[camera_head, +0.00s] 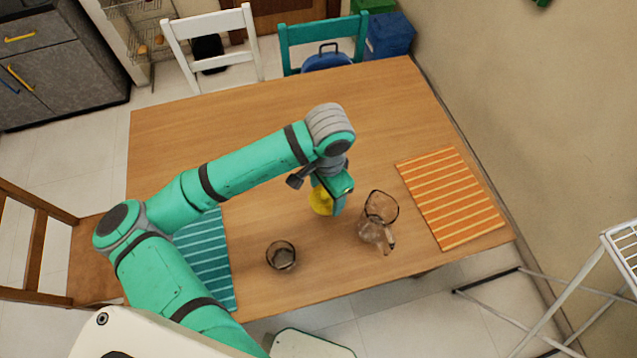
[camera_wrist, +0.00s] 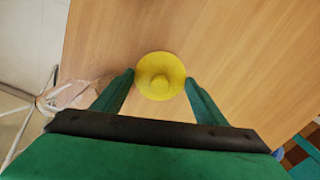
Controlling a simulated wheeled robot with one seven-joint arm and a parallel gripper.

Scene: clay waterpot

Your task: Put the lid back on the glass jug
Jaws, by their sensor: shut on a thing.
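A yellow round lid with a knob (camera_wrist: 160,76) sits between the two fingers of my gripper (camera_wrist: 160,80) in the wrist view. The fingers are shut on its sides. In the head view the lid (camera_head: 320,199) shows partly behind my gripper (camera_head: 331,203). I cannot tell how far it is above the table. The clear glass jug (camera_head: 375,233) stands on the table just to the right of my gripper, its dark-rimmed mouth open. Part of the jug (camera_wrist: 72,94) also shows at the left of the wrist view.
A small glass (camera_head: 281,256) stands left of my gripper on the wooden table (camera_head: 290,110). A striped orange mat (camera_head: 450,197) lies at the right and a striped teal mat (camera_head: 207,255) at the left. A white chair (camera_head: 215,50) and a teal chair (camera_head: 322,35) stand behind the table.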

